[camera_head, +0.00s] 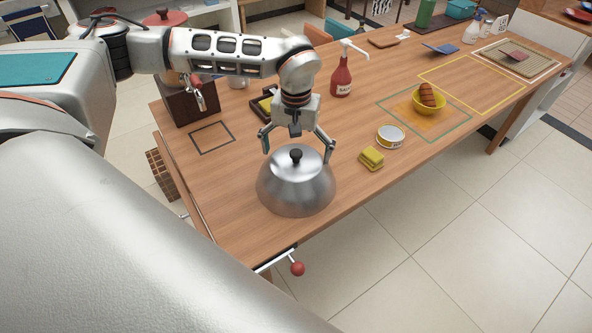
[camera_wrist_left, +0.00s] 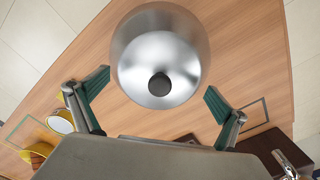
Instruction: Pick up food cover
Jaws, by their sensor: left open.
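The food cover (camera_head: 296,186) is a shiny silver metal dome with a small black knob (camera_head: 296,155) on top. It sits upright on the wooden table (camera_head: 235,185) near the front edge. My left gripper (camera_head: 299,148) is open just above and behind the cover, its fingers spread to either side of the knob. In the left wrist view the cover (camera_wrist_left: 158,62) and its dark knob (camera_wrist_left: 159,85) lie ahead of the two fingertips (camera_wrist_left: 157,88), with nothing held between them. My right gripper does not show.
A yellow sponge (camera_head: 371,158), a round tin (camera_head: 391,137), and a yellow bowl (camera_head: 429,104) with food stand right of the cover. A red sauce bottle (camera_head: 341,77) stands behind. A black-outlined square (camera_head: 212,137) on the left is empty.

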